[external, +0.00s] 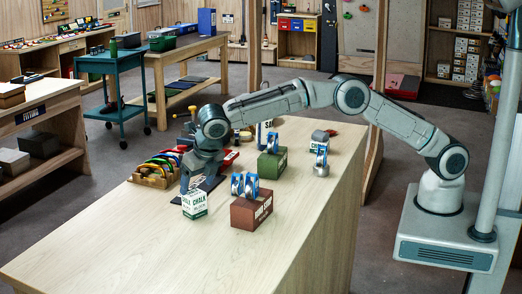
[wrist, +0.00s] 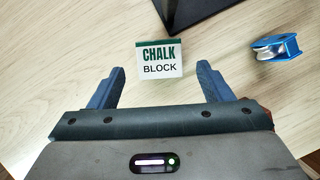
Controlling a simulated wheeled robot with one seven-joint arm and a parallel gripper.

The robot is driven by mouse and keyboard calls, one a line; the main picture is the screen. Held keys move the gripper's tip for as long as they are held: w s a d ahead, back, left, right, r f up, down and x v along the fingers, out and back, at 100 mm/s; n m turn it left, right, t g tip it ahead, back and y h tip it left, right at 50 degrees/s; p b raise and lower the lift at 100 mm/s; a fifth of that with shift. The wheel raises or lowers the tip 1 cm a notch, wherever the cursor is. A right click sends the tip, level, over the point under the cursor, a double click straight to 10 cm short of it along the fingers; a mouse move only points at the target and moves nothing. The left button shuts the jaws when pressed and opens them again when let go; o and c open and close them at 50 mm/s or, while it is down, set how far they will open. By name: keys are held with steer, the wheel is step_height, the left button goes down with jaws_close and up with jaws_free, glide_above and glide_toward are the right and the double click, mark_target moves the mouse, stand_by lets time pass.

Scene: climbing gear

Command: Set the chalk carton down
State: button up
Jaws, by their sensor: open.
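The chalk carton (external: 195,205) is a small white box with green trim and the words "CHALK BLOCK". It rests on the light wooden bench (external: 120,240), near the front of the grouped gear. In the wrist view the carton (wrist: 159,60) lies just ahead of the open fingers, centred between them and clear of both. My gripper (wrist: 161,85) is open and empty, with a wide gap between its blue fingers. In the external view my gripper (external: 192,185) is just behind the carton, partly hidden by it.
A green box (external: 272,164) and another pulley (external: 321,166) are farther back. A wooden rack (external: 152,179) of coloured gear is at left. The bench front is clear.

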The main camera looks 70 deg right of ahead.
steer(key=s+d+r+m, duration=0.8)
steer(key=d+r, duration=0.3)
steer(key=r, duration=0.2)
steer(key=s+d+r+m, duration=0.3)
steer(key=s+d+m, duration=0.4)
steer(key=s+d, duration=0.3)
steer(key=s+d+f+m, duration=0.2)
steer(key=s+m, duration=0.3)
steer(key=s, duration=0.3)
steer(key=s+d+f+m+y, duration=0.1)
steer(key=s+d+f+m, duration=0.1)
steer(key=s+d+m, duration=0.3)
steer(key=s+d+f+m, duration=0.2)
steer(key=s+d+m, duration=0.2)
steer(key=s, duration=0.7)
steer(key=m, duration=0.2)
steer(key=shift+s+d+f+m+g+y, duration=0.15)
steer(key=shift+m+g+y, duration=0.15)
steer(key=shift+y, duration=0.1)
